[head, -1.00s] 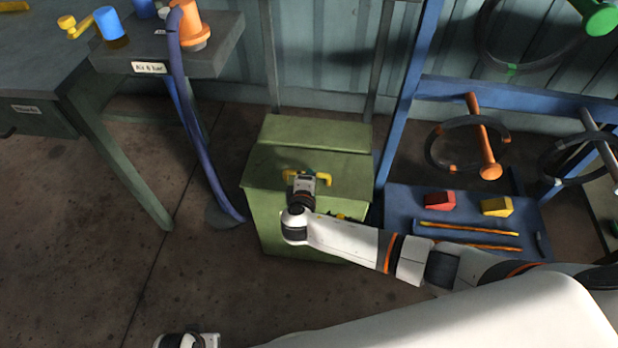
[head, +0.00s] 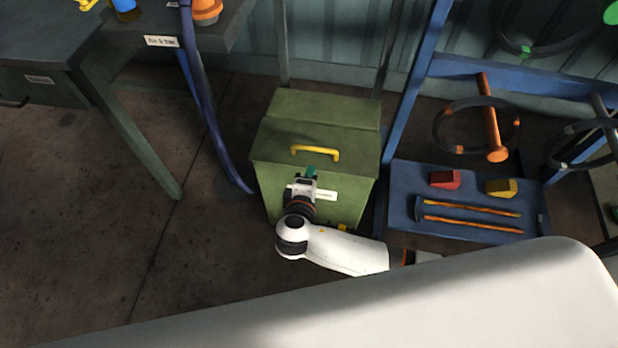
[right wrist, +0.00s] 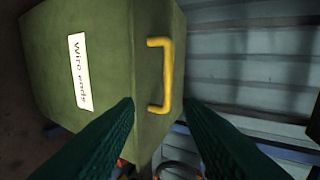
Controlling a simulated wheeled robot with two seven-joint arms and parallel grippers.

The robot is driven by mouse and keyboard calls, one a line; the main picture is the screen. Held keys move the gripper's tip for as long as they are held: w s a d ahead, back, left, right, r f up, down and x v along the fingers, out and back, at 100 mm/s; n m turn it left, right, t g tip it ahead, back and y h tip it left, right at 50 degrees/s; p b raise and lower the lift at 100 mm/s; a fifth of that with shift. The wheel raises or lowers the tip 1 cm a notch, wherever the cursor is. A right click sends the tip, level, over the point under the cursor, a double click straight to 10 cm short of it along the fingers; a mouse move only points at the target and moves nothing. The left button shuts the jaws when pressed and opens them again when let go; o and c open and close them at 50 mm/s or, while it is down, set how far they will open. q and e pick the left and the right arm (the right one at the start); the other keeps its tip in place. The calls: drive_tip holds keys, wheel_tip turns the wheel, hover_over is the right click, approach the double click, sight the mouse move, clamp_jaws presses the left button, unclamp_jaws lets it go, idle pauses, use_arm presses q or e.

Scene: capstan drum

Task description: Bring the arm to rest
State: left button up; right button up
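My right gripper (head: 310,170) is in front of the green bin (head: 312,125), below its yellow handle (head: 316,153). In the right wrist view its two dark green fingers (right wrist: 159,104) are spread apart with nothing held between them. The yellow handle (right wrist: 168,75) shows beyond the fingertips, apart from them. The bin's lid looks closed. A white "Wire ends" label (right wrist: 80,72) is on the bin's front, partly covered by my gripper in the head view. My left gripper is not in view.
A blue rack (head: 400,200) stands right of the bin, holding a red block (head: 445,179), a yellow block (head: 501,187) and orange-handled tools. A dark table (head: 40,45) and a blue hose (head: 205,110) are to the left. The floor (head: 80,240) at left is clear.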

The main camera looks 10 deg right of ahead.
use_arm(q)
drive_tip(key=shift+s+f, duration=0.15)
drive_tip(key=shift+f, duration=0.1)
use_arm(e)
drive_tip(key=shift+s+a+r, duration=0.15)
drive_tip(key=shift+s+r, duration=0.05)
drive_tip(key=shift+s, duration=0.15)
